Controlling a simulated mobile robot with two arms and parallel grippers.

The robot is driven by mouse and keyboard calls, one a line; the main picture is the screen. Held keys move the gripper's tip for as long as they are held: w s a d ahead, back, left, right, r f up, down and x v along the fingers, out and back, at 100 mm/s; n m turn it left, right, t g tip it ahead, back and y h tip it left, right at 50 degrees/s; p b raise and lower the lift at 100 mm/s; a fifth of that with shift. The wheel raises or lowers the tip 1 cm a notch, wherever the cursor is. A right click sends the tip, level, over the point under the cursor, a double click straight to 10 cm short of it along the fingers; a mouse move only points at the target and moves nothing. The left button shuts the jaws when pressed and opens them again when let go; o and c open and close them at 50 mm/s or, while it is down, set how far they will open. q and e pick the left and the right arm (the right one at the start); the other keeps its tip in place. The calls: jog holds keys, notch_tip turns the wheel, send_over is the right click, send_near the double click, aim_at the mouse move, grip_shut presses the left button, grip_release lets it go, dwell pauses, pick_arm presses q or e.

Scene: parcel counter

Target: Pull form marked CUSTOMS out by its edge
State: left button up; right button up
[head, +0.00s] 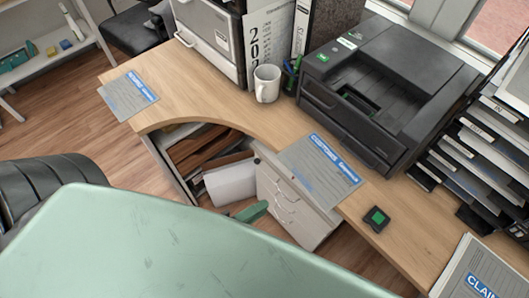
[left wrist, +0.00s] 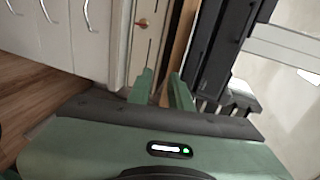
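The form marked CUSTOMS (head: 318,170) is a grey sheet with a blue header. It lies on the wooden counter in front of the black printer, with its near edge at the counter's front edge. My left gripper shows in the head view as a green fingertip (head: 252,212), left of and below the form, in front of the white drawers. In the left wrist view, its two green fingers (left wrist: 162,90) stand apart with nothing visible between them. I cannot make out the form in that view. My right gripper is in neither view.
Another blue-headed form (head: 128,95) lies at the counter's left end. A white mug (head: 266,83) and the black printer (head: 390,85) stand behind. A small black device with a green screen (head: 376,218) lies to the right. Drawers (head: 290,200) stand below the counter.

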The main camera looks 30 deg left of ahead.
pick_arm(q)
jog(key=r, duration=0.2)
jog(key=b, duration=0.2)
send_near(300, 181)
notch_tip(300, 181, down, 2)
jog(key=w+d, duration=0.1)
jog(key=w, duration=0.2)
jog(key=shift+m+h, duration=0.3)
jog(key=shift+m, duration=0.1)
jog(key=shift+r+p+x, duration=0.1)
jog(key=shift+r+x, duration=0.1)
jog(key=shift+x, duration=0.7)
jog(key=shift+r+p+x, duration=0.15)
jog(key=shift+r+x, duration=0.05)
jog(key=shift+x, duration=0.65)
jog(key=shift+r+p+x, duration=0.1)
jog(key=shift+r+x, duration=0.1)
jog(key=shift+x, duration=0.7)
jog(key=shift+d+f, duration=0.1)
jog(key=shift+d, duration=0.05)
jog(key=shift+t, duration=0.3)
grip_shut()
